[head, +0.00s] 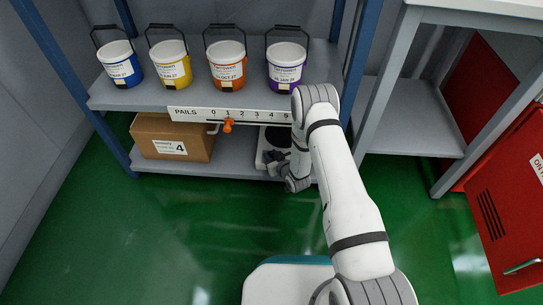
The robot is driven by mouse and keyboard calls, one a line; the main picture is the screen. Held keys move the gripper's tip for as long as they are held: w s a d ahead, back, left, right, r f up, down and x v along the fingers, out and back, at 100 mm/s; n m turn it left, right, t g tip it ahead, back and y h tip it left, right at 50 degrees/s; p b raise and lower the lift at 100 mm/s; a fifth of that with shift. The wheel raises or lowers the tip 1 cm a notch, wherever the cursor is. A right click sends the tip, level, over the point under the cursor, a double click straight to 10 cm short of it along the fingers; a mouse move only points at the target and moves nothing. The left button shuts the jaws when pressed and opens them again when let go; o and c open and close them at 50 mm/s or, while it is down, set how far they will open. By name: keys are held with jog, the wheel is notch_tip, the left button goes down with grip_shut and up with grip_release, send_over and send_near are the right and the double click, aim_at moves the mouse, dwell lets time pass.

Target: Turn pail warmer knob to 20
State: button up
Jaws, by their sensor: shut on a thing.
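The pail warmer (263,148) appears to be the white unit with a dark top on the lower shelf, right of the cardboard box. My arm reaches down in front of it, and my dark gripper (275,161) is at its front right. The gripper is small and partly covered by my wrist. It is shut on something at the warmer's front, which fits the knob. The knob, its scale and its pointer cannot be made out.
Several labelled pails, blue (122,65), yellow (171,66), orange (228,67) and purple (286,67), stand on the upper shelf (200,97). Below are a PAILS scale strip (190,113) with an orange slider (228,125) and a cardboard box (172,137). Green floor is open in front.

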jog(key=n+g+y, duration=0.2)
jog(key=n, duration=0.1)
jog(key=shift+w+d+y, duration=0.2)
jog(key=shift+d+y, duration=0.1)
jog(key=shift+n+g+y, duration=1)
jog(key=shift+n+g, duration=0.2)
jog(key=shift+g, duration=0.1)
jog(key=o, duration=1)
jog(key=shift+p+v, duration=1.75)
jog(key=shift+v, duration=2.1)
jog(key=shift+c, duration=0.2)
